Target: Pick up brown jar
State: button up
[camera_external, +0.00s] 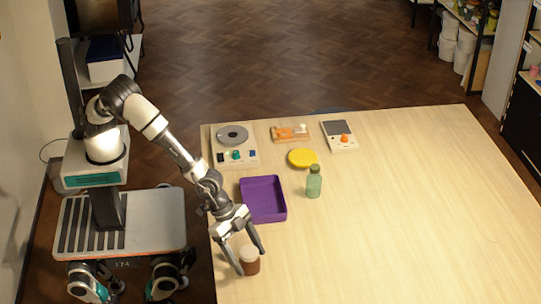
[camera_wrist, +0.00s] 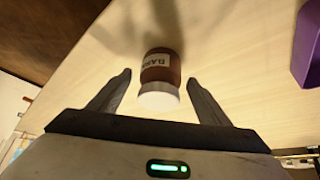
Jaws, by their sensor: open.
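The brown jar (camera_external: 249,267) with a white lid stands near the left front edge of the pale wooden table. In the wrist view the brown jar (camera_wrist: 161,68) shows its white lid and a pale label with dark letters, partly cut from sight by its curve. My gripper (camera_external: 252,263) is open, its two fingers angled down around the jar. In the wrist view my gripper (camera_wrist: 160,82) has one finger on each side of the jar, with a gap on both sides. I cannot tell how far down the fingers reach.
A purple tray (camera_external: 284,205) lies just behind my gripper; its edge shows in the wrist view (camera_wrist: 305,45). The table's right side is clear.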

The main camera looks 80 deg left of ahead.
jog(key=shift+w+d+f, duration=0.2)
jog(key=shift+w+f, duration=0.05)
jog(key=shift+f, duration=0.25)
jog(key=c, duration=1.3)
jog(key=shift+c, duration=0.2)
jog(key=shift+r, duration=0.15)
